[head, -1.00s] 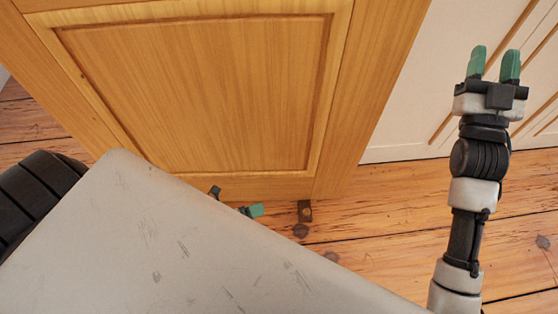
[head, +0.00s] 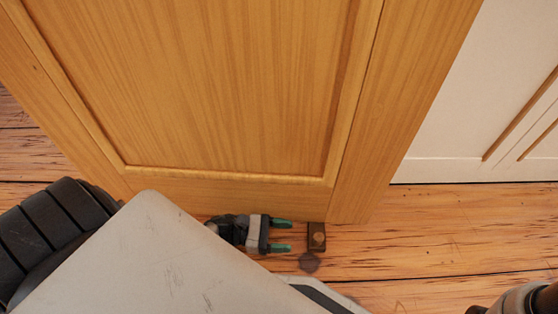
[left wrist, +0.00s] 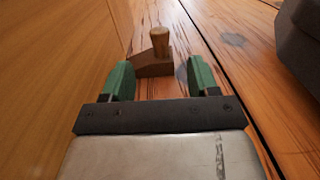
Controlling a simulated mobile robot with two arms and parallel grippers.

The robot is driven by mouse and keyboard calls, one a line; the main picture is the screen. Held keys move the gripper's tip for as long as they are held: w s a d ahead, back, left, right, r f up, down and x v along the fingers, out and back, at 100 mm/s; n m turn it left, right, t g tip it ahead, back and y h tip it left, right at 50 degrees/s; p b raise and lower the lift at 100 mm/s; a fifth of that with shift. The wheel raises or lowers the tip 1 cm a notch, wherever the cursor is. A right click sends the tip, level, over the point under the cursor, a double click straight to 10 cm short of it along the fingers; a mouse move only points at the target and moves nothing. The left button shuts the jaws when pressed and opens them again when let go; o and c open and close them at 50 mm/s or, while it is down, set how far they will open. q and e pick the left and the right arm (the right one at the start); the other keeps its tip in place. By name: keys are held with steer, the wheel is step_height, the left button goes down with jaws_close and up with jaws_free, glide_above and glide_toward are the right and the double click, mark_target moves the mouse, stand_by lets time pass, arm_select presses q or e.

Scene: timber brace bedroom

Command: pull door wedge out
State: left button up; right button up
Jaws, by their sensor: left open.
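The door wedge (head: 317,238) is a small dark brown wooden block on the floor at the bottom edge of the wooden door (head: 230,90). In the left wrist view the wedge (left wrist: 152,69) shows a sloped body with a lighter upright peg (left wrist: 160,41). My left gripper (head: 290,235) is low by the floor, just left of the wedge, with green fingers pointing at it. It is open and empty; in the left wrist view the wedge lies ahead, between the fingertips in the picture. My right gripper is out of view.
My grey body covers the lower left of the head view. A white panelled wall (head: 470,110) stands right of the door. The plank floor (head: 430,240) right of the wedge is clear. A dark grey object (left wrist: 303,40) shows at right in the left wrist view.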

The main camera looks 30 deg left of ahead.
mark_target(319, 237)
arm_select(q)
steer(key=b+x, duration=0.3)
steer(key=x, duration=0.5)
steer(key=shift+w+d, duration=0.1)
steer(key=shift+d, duration=0.1)
steer(key=shift+w+d, duration=0.25)
steer(key=shift+d, duration=0.15)
steer(key=c, duration=1)
steer(key=shift+s, duration=0.1)
steer(key=shift+s+d+p, duration=0.15)
steer(key=shift+s+d, duration=0.35)
steer(key=shift+s, duration=0.3)
steer(key=shift+s+d+p, duration=0.1)
steer(key=shift+s+d, duration=0.35)
steer(key=shift+s, duration=0.4)
steer(key=shift+s+d+p, duration=0.15)
steer(key=shift+s+d, duration=0.35)
steer(key=shift+s, duration=0.3)
